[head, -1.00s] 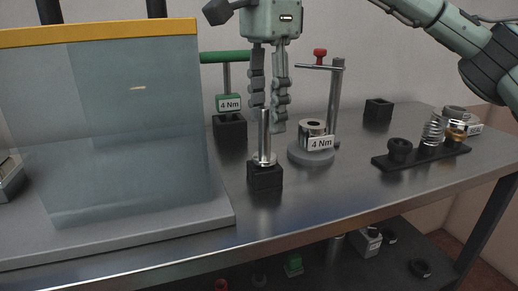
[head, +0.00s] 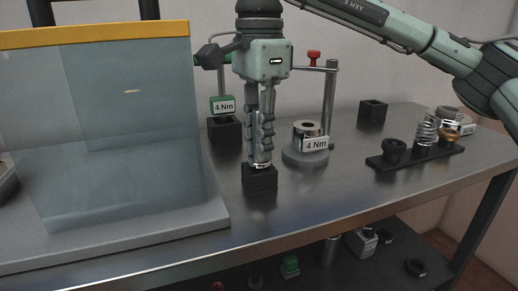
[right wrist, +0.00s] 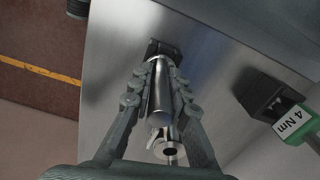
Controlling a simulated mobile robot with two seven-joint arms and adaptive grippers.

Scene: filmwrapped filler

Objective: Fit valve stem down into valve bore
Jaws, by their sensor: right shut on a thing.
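The valve stem (head: 261,166) is a slim bright metal rod, upright with its lower end at the black square holder (head: 260,178). My right gripper (head: 260,158) points straight down and is shut on the stem, its fingers hiding most of the rod. In the right wrist view the stem (right wrist: 160,98) runs between the two fingers toward the holder (right wrist: 161,49). The valve body (head: 307,129), a short metal cylinder with a dark bore in its top, stands on a round grey base to the right of the gripper. My left gripper is not in view.
A post stand with a red knob (head: 314,56) rises behind the valve body. A green "4 Nm" tool (head: 222,105) stands in a black block at the back left. A clear screen (head: 120,130) closes the left. A black parts rack (head: 415,157) lies right; the front middle is clear.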

